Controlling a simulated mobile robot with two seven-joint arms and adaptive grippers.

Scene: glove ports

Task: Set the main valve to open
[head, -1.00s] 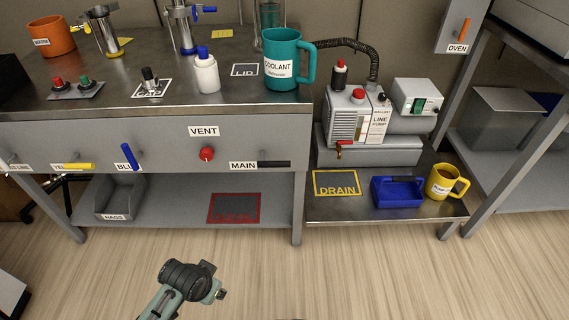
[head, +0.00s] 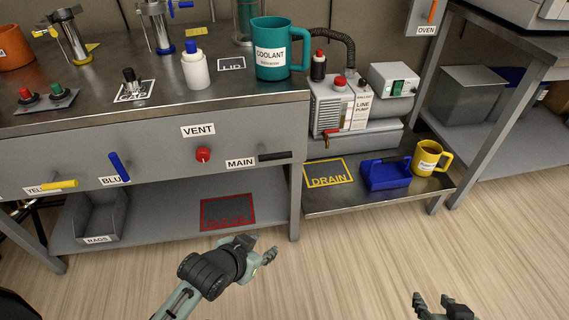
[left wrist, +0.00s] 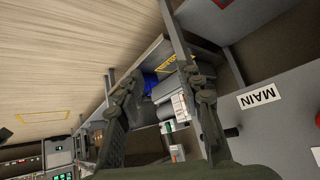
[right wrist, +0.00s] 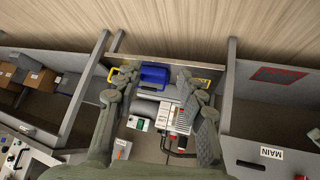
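The main valve's black handle (head: 275,156) lies level on the grey front panel, just right of the MAIN label (head: 241,163). In the right wrist view the handle (right wrist: 250,165) shows as a dark bar beside the label (right wrist: 271,153). My left gripper (head: 270,255) is in front of the bench, below the handle and apart from it. Its fingers are spread and empty in the left wrist view (left wrist: 166,75), where the MAIN label (left wrist: 259,96) shows to the right. My right gripper (head: 434,300) is low at the right, open and empty, well away from the handle.
A red VENT knob (head: 203,154), a blue handle (head: 119,167) and a yellow handle (head: 60,185) are left along the panel. The lower side shelf holds a line pump (head: 340,105), a blue tray (head: 387,175) and a yellow mug (head: 428,158). The floor before the bench is clear.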

